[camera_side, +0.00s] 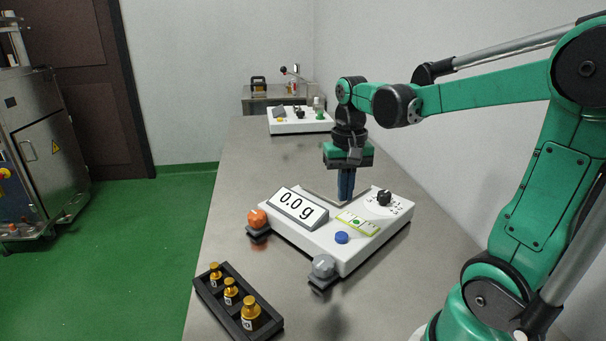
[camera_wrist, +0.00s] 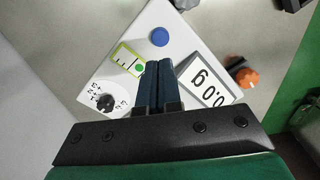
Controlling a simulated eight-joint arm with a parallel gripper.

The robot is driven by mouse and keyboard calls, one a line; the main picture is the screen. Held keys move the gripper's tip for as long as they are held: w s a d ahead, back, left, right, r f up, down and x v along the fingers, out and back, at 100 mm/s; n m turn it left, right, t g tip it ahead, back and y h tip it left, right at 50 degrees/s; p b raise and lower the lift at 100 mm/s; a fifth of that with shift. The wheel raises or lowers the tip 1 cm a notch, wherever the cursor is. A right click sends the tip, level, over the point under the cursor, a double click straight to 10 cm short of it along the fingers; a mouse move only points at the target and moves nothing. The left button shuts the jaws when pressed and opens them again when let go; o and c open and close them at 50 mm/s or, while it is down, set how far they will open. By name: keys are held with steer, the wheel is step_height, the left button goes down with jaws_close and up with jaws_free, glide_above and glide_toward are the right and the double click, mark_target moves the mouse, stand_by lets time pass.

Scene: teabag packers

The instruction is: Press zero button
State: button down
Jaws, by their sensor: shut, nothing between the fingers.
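A white scale (camera_side: 343,264) stands on the metal table, its display (camera_side: 299,206) reading 0.0 g. A blue round button (camera_side: 342,238) sits on its top near the front edge; it also shows in the wrist view (camera_wrist: 159,37). A yellow-green level panel (camera_side: 357,222) with a green dot lies behind the button, and a black knob (camera_side: 384,197) is at the right. My gripper (camera_side: 346,200) is shut and empty, pointing down over the rear part of the scale, behind the blue button and apart from it. Its shut blue fingers also show in the wrist view (camera_wrist: 154,68).
An orange knob foot (camera_side: 257,218) and a grey foot (camera_side: 322,267) stick out at the scale's corners. A black tray (camera_side: 214,300) with brass weights (camera_side: 250,313) lies front left. Another white device (camera_side: 285,127) stands at the table's far end. The table's middle behind the scale is clear.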

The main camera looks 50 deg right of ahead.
steer(key=shift+r, duration=2.4)
steer(key=a+f+n+t, duration=0.2)
steer(key=a+n+t, duration=0.1)
steer(key=a+n, duration=0.1)
steer(key=w+a+f+n+t, duration=0.1)
steer(key=a+f+n+t, duration=0.1)
steer(key=a, duration=0.5)
steer(key=shift+a+f+n+t, duration=0.3)
steer(key=shift+n+t, duration=0.3)
steer(key=shift+n, duration=0.4)
steer(key=c, duration=0.9)
jaws_free()
steer(key=shift+w+a+r+n+t, duration=0.15)
steer(key=shift+a+n+t, duration=0.15)
steer(key=shift+a+n, duration=0.75)
steer(key=o, duration=0.9)
steer(key=w+a+r+n+g, duration=0.1)
steer(key=a+r+n+g, duration=0.1)
steer(key=a+r+n, duration=0.5)
steer(key=r+n, duration=0.1)
steer(key=n, duration=0.3)
steer(key=shift+w, duration=0.3)
steer(key=s+a+r+n+g+h, duration=0.25)
steer(key=a+r+n, duration=0.65)
steer(key=n, duration=0.6)
steer(key=d+x, duration=0.1)
steer(key=x, duration=0.8)
steer(key=shift+w+f+t+h, duration=0.15)
steer(key=shift+f+t+h, duration=0.1)
steer(key=shift+t+h, duration=0.15)
